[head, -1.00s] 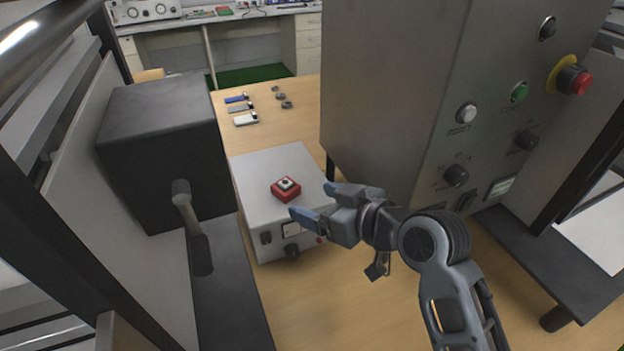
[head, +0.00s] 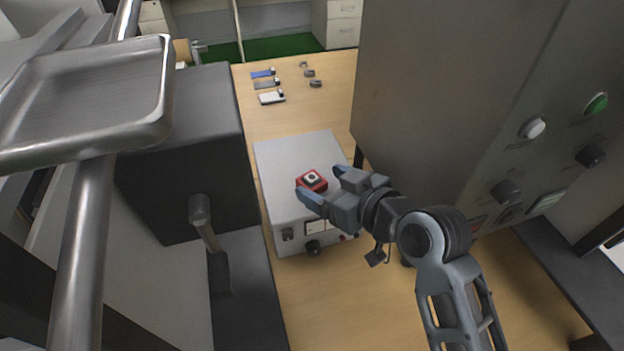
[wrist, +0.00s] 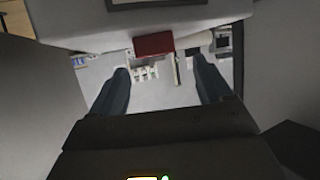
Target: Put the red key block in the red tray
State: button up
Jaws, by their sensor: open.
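The red key block (head: 311,181), a small red square with a white and dark top, sits on the grey instrument box (head: 290,160). In the wrist view the block (wrist: 153,44) shows as a red shape between and beyond my fingertips; that picture looks upside down. My gripper (head: 326,185) is open and empty, its fingers pointing at the block. The near fingertip overlaps the block's edge in the head view; I cannot tell if they touch. No red tray is visible in the current views.
A grey metal tray (head: 90,90) shows at upper left. A dark box (head: 190,150) stands left of the instrument box, and a large control cabinet (head: 440,90) stands right. Small parts, including a white one (head: 271,98), lie behind on the wooden table.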

aim_at(312, 178)
jog(key=shift+p+x, duration=0.4)
jog(key=shift+x, duration=1.95)
jog(key=shift+w+d, duration=0.1)
jog(key=shift+c, duration=0.4)
jog(key=c, duration=1.1)
notch_tip(312, 178, up, 9)
jog(key=shift+r, duration=0.5)
